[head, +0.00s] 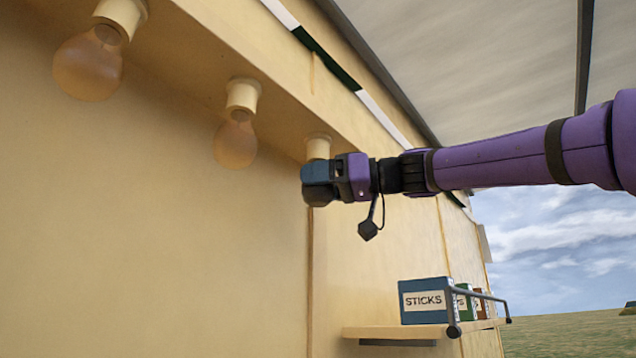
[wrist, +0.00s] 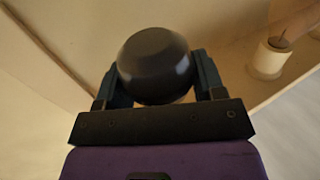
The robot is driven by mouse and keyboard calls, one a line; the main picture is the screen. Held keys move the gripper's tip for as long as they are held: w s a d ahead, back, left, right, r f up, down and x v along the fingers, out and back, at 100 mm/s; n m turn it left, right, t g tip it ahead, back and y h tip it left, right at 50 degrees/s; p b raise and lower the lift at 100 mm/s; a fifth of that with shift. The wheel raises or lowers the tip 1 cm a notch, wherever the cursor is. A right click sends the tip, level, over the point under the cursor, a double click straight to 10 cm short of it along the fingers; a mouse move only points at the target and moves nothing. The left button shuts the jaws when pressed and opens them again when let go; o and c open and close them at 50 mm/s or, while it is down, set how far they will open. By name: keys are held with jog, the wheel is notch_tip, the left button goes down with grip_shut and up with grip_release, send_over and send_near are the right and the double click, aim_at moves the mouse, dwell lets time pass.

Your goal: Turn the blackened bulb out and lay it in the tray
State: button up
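The blackened bulb (wrist: 155,65) is dark and round in the wrist view, between the two fingers of my gripper (wrist: 160,84). The fingers lie against its two sides and look shut on it. In the head view my gripper (head: 320,180) is just under the third cream socket (head: 318,147); the dark underside of the bulb shows below the fingers. The bulb's neck is hidden, so I cannot tell whether it still sits in the socket. The tray is not in view.
Two clear amber bulbs, one large (head: 88,66) and one further along (head: 235,142), hang from the same beam. A shelf (head: 400,332) with a rail holds a blue STICKS box (head: 425,301) and other boxes at lower right. Open air lies below my gripper.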

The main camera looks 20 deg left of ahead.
aim_at(318, 204)
jog(key=shift+c, duration=0.2)
jog(key=m+t, duration=0.2)
jog(key=t, duration=0.1)
jog(key=shift+s, duration=0.15)
jog(key=shift+m+t+h, duration=0.7)
jog(key=shift+m+t, duration=0.9)
jog(key=shift+t, duration=0.9)
jog(key=shift+f, duration=0.7)
jog(key=shift+f, duration=0.3)
jog(key=shift+f, duration=1.25)
jog(key=s+d+f, duration=0.2)
jog(key=d+f, duration=0.1)
jog(key=d, duration=0.4)
jog(key=shift+s+d, duration=0.2)
jog(key=shift+s, duration=0.2)
